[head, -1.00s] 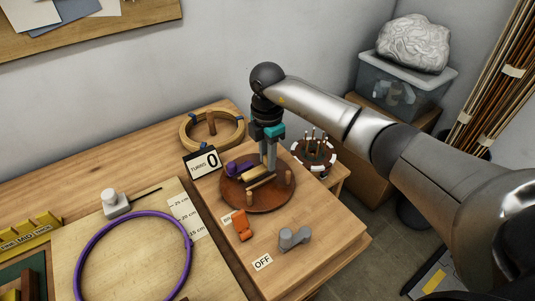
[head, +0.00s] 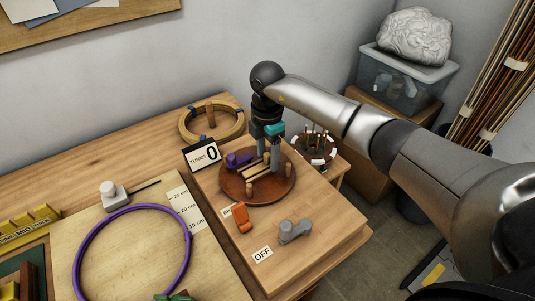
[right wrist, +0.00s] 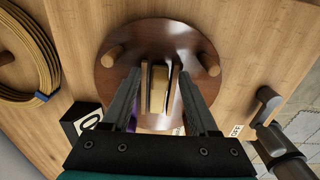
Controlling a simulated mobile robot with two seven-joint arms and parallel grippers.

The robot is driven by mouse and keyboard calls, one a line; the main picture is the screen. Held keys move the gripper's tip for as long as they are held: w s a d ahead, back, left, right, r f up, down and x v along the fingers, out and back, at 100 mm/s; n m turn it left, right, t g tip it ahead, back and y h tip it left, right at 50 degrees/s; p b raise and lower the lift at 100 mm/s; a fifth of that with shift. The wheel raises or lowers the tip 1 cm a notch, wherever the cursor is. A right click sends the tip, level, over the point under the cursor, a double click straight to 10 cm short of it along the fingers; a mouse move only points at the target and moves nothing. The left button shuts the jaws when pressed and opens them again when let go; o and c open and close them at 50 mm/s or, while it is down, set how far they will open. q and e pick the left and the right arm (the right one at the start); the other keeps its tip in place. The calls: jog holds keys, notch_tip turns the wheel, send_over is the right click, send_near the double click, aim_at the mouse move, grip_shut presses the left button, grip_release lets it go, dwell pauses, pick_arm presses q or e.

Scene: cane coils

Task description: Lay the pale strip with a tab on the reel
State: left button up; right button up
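The reel (head: 235,192) is a round dark brown disc with upright wooden pegs; it also fills the middle of the right wrist view (right wrist: 180,40). Pale strips (head: 262,174) lie across its middle, side by side with a dark gap between; in the right wrist view a pale strip (right wrist: 158,92) runs between my fingers. I cannot make out a tab. A purple piece (head: 238,160) sits at the reel's far left. My right gripper (right wrist: 160,85) is over the reel, its fingers apart either side of the strips, with gaps showing. My left gripper is not in view.
A turns counter reading 0 (head: 203,156), a coil of cane (head: 190,138), an orange brake lever (head: 241,218) and a grey crank marked OFF (head: 293,232) surround the reel. A purple ring (head: 78,250) lies on the board at left. A pegged round stand (head: 316,150) is behind right.

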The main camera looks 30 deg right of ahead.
notch_tip(320, 180, up, 15)
jog(key=shift+r+p, duration=0.15)
jog(key=shift+p, duration=0.3)
dwell(0.3)
dwell(0.4)
